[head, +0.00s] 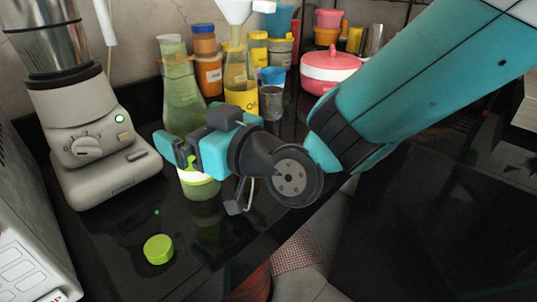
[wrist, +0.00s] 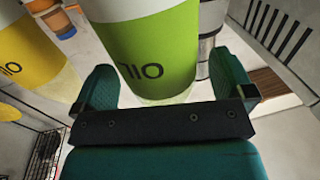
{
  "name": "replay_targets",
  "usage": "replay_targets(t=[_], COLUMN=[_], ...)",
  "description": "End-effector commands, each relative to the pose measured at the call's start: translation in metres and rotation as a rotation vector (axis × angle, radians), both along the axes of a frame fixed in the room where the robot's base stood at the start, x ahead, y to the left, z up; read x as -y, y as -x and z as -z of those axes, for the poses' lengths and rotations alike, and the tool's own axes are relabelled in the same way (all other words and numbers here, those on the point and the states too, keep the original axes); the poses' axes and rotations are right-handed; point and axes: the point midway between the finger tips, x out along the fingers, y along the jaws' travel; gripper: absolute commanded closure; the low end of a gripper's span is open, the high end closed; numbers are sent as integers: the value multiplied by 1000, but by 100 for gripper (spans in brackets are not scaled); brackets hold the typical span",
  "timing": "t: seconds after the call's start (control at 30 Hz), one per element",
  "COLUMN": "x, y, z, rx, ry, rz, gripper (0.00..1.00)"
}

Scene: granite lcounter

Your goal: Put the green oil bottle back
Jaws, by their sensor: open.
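The green oil bottle (head: 182,95) stands upright on the dark counter at left of centre in the head view, with its lower part partly hidden behind my gripper. Its label with the word OIL shows upside down in the wrist view (wrist: 165,45). My gripper (head: 190,143) is open at the bottle's body. In the wrist view its two fingers (wrist: 163,85) are spread to either side of the bottle's near end, with visible gaps. I cannot tell how deep the bottle sits between them. A loose green cap (head: 158,250) lies on the counter in front.
A yellow oil bottle (head: 240,85) with a white funnel (head: 234,10) stands right behind, among jars and a pink pot (head: 328,68). A blender (head: 95,135) stands at left. The counter's front edge is near, with bare counter around the cap.

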Motion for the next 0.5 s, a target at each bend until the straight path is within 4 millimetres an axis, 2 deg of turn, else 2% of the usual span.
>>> replay_targets(t=[0.4,0.5], x=[85,96], y=[49,58], z=[6,7], rx=[3,11], ry=[-4,-6], rz=[6,-5], gripper=[0,0])
